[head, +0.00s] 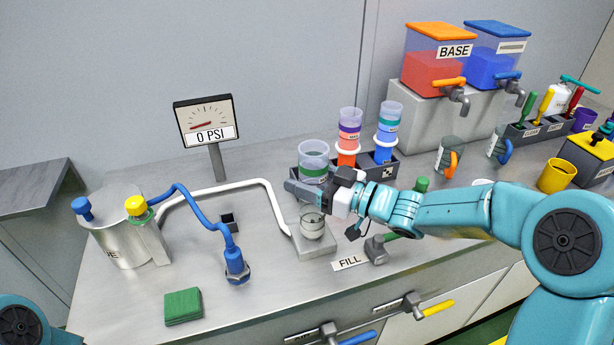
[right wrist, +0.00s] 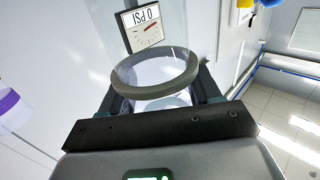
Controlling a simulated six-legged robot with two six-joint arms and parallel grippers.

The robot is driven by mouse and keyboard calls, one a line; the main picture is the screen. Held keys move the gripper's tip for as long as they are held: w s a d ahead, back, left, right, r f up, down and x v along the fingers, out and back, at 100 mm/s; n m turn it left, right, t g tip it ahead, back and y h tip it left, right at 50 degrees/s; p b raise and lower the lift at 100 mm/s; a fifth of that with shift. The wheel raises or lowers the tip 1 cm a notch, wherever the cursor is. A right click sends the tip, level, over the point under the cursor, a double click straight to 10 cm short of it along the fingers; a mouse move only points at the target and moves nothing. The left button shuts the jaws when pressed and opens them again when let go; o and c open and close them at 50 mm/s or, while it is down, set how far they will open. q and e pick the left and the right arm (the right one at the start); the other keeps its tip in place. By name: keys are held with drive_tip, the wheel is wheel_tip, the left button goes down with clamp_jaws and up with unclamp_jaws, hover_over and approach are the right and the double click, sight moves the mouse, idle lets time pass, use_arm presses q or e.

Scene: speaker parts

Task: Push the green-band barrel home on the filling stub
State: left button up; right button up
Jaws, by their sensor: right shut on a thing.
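The green-band barrel (head: 314,151) is clear, with a green band, and stands upright above the filling stub's grey block (head: 315,252). My right gripper (head: 312,192) is shut on the barrel from the right side and hides part of its middle. Below the gripper, a clear round section (head: 312,224) meets the block. I cannot tell how far down the barrel sits on the stub. In the right wrist view, the barrel's grey ring (right wrist: 155,72) shows between my gripper's fingers. My left gripper is not in view.
A white pipe (head: 276,207) runs in from the left. A gauge (head: 207,121) reads 0 PSI.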

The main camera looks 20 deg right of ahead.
drive_tip(key=shift+f+b, duration=0.5)
drive_tip(key=shift+f, duration=0.2)
drive_tip(key=o, duration=1.2)
drive_tip(key=v, duration=1.6)
drive_tip(key=shift+s, duration=0.2)
